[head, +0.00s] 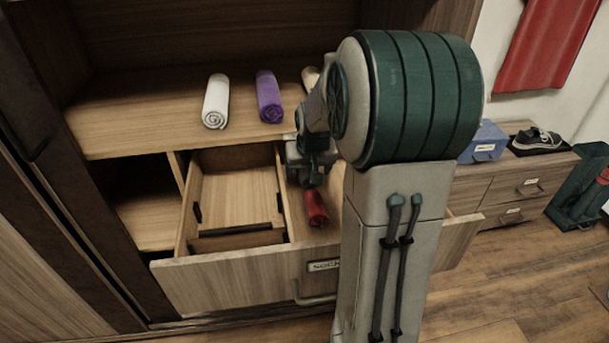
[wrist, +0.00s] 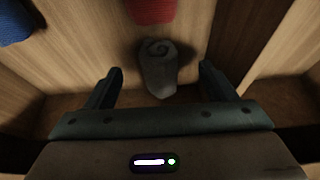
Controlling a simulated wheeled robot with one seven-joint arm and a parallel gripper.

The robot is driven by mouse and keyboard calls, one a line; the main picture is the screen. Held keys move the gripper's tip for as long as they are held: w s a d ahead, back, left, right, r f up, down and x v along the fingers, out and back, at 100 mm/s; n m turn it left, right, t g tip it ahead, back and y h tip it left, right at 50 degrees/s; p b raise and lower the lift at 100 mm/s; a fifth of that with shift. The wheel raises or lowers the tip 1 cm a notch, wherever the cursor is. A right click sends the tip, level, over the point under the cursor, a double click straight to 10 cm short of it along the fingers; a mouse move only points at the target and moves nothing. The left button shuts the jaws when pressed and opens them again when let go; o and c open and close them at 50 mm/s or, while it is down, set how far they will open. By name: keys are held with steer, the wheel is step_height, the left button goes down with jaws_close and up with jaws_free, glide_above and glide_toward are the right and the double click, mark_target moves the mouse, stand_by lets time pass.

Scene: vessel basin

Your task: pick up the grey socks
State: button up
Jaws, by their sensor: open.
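The grey socks (wrist: 158,70) are a dark grey roll, seen in the wrist view on the wooden bottom of the drawer. My gripper (wrist: 155,80) is open, with one finger on each side of the near end of the grey roll. I cannot tell whether the fingers touch it; small gaps show on both sides. In the head view my gripper (head: 310,175) reaches down into the open drawer, and the grey socks are hidden behind my arm.
A red roll (head: 315,207) lies in the drawer (head: 225,280), just beyond the grey socks in the wrist view (wrist: 153,10). A blue item (wrist: 14,22) is at upper left. White (head: 216,102) and purple (head: 269,97) rolls lie on the shelf (head: 130,125) above. Drawer walls flank my gripper.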

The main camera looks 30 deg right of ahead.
mark_target(307, 175)
steer(key=b+x, duration=0.1)
steer(key=x, duration=0.3)
steer(key=c, duration=1)
steer(key=shift+c, duration=0.2)
